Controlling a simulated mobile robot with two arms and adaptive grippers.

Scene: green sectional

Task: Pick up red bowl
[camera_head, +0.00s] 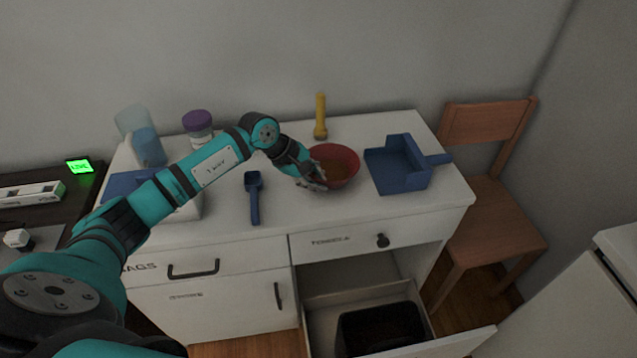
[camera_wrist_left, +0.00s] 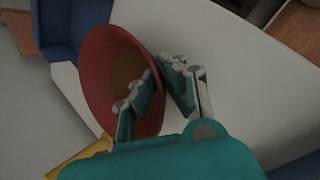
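The red bowl (camera_head: 345,160) stands on the white cabinet top, between the blue scoop and the blue dustpan. My left gripper (camera_head: 313,180) is at the bowl's near left rim. In the left wrist view the bowl (camera_wrist_left: 97,75) appears large, with a brownish inside. There the left gripper (camera_wrist_left: 160,72) has one finger over the inside of the bowl and the other outside, with the rim between them. The fingertips are close together, but I cannot tell whether they press on the rim. My right gripper is in neither view.
A blue dustpan (camera_head: 400,170) lies right of the bowl, a yellow flashlight (camera_head: 320,117) stands behind it, and a blue scoop (camera_head: 254,198) lies to its left. A purple-lidded jar (camera_head: 198,128) stands at the back. An open drawer (camera_head: 340,290) juts out below; a wooden chair (camera_head: 490,200) stands right.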

